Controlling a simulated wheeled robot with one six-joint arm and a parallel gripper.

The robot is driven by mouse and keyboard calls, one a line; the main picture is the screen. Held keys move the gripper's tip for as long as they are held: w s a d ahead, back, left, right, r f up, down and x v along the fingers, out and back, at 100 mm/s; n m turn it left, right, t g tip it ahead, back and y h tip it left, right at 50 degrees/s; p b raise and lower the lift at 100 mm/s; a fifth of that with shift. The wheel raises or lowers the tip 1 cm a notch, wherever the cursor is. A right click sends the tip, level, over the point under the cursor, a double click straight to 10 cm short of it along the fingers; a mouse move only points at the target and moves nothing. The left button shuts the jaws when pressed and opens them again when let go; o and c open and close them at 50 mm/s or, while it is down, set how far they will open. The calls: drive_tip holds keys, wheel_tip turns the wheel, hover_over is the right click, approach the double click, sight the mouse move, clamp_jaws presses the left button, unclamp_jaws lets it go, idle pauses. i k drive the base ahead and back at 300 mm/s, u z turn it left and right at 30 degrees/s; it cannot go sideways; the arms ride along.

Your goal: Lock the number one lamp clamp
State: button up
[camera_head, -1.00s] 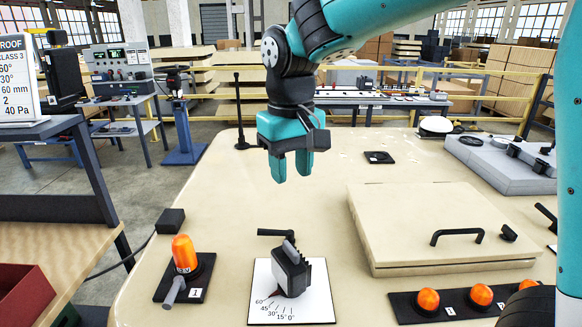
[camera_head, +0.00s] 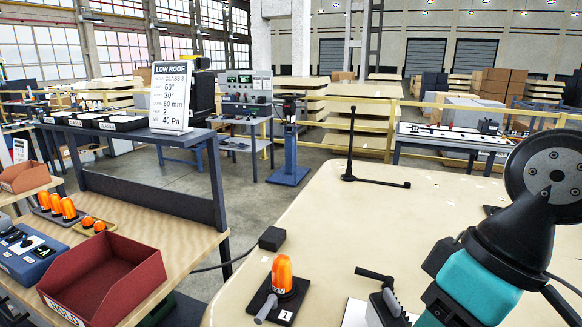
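The number one lamp (camera_head: 282,274) is an orange beacon standing upright on a black base plate (camera_head: 290,303) labelled 1, at the near left of the cream panel. Its grey clamp lever (camera_head: 266,308) sticks out toward the lower left from the lamp's foot. My gripper's teal body (camera_head: 470,290) is at the lower right, well to the right of the lamp and apart from it. Its fingers are outside the frame, so their opening is hidden.
A black angle gauge (camera_head: 388,305) with a lever stands between lamp and arm. A black box (camera_head: 272,238) with a cable sits behind the lamp. A black rod stand (camera_head: 351,150) is farther back. At left, a bench holds a red HOLD bin (camera_head: 105,280) and spare orange lamps (camera_head: 68,208).

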sight(388, 281)
drive_tip(key=k, duration=0.5)
drive_tip(key=u, duration=1.5)
drive_tip(key=i, duration=1.25)
drive_tip(key=z, duration=2.25)
